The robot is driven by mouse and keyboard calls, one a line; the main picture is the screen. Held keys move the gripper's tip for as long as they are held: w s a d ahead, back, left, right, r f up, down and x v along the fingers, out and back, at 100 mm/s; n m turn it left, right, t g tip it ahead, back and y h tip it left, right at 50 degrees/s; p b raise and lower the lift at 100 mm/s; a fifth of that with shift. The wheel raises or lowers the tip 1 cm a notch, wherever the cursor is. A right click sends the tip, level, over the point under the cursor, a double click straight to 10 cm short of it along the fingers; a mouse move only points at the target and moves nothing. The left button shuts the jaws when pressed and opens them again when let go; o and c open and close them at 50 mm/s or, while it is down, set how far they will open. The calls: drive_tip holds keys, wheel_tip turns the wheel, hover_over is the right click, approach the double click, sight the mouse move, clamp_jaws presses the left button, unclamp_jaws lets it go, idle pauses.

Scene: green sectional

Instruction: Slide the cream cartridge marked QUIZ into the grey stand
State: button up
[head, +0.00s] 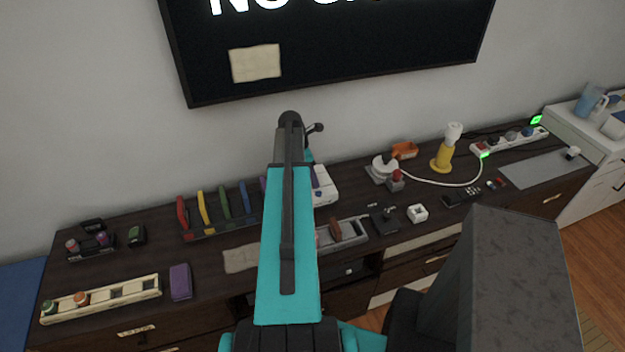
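No cartridge with a readable QUIZ mark shows in the head view; my arm hides part of the sideboard's middle. A grey slotted holder (352,239), possibly the grey stand, lies right of my arm with a brown upright piece (335,228) in it. Its left end is hidden behind my arm. A dark rack (230,228) left of my arm holds several upright coloured cartridges: red (182,214), yellow (203,208), green (224,204) and blue (244,196). My teal arm reaches up over the sideboard. My gripper's fingers cannot be made out.
A white device (324,187) with a purple piece stands behind my arm. A cream tray (120,293) and purple block (180,282) are at front left. A joystick (384,167), yellow lamp (443,155), black box (384,220) and power strip (510,140) stand right. A screen hangs above.

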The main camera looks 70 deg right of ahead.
drive_tip(key=shift+f, duration=0.1)
idle(0.5)
drive_tip(key=c, duration=0.8)
drive_tip(key=shift+r+b, duration=1.6)
drive_tip(key=shift+r, duration=3.45)
drive_tip(key=shift+s, duration=0.1)
